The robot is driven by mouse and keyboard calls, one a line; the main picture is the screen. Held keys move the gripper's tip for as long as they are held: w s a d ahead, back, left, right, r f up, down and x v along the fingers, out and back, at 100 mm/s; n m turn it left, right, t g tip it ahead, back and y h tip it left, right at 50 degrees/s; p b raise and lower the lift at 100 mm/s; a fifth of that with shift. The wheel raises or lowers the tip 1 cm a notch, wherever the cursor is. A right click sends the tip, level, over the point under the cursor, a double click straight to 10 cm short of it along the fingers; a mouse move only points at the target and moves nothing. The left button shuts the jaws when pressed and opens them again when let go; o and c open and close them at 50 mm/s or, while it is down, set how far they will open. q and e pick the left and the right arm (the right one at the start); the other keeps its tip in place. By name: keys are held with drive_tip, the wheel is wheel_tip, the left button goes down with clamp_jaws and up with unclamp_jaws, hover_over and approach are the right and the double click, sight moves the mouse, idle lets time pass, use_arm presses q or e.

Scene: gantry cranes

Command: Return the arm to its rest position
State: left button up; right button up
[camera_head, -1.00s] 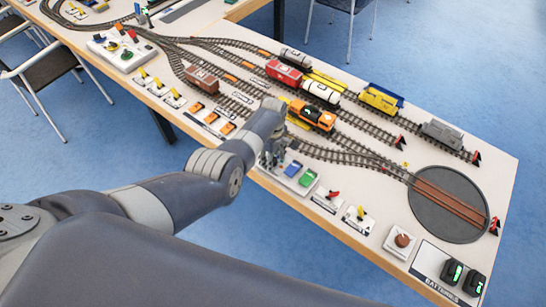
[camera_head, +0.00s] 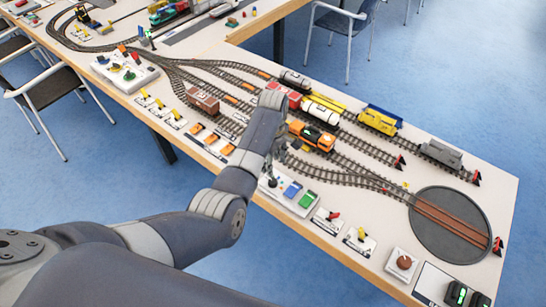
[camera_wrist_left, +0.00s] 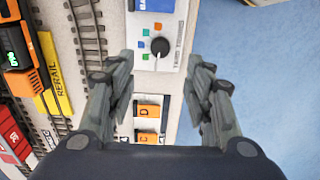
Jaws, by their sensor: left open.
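My left arm reaches in from the left over the model railway table (camera_head: 340,240). Its gripper (camera_head: 280,150) is small and partly hidden by the wrist in the head view, above the table's near edge beside the orange locomotive (camera_head: 312,136). In the left wrist view the two fingers (camera_wrist_left: 164,88) stand wide apart with nothing between them. Beyond and below them are a panel with a black knob (camera_wrist_left: 160,47) and orange blocks marked D and C (camera_wrist_left: 149,111). My right gripper is not in view.
Wagons stand on the tracks, including a yellow one (camera_head: 378,121) and a grey one (camera_head: 441,154). A round turntable (camera_head: 436,203) is at the right. Small switches (camera_head: 360,241) line the near edge. Chairs (camera_head: 340,28) stand around.

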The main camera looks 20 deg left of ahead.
use_arm(q)
drive_tip(key=shift+r, duration=0.95)
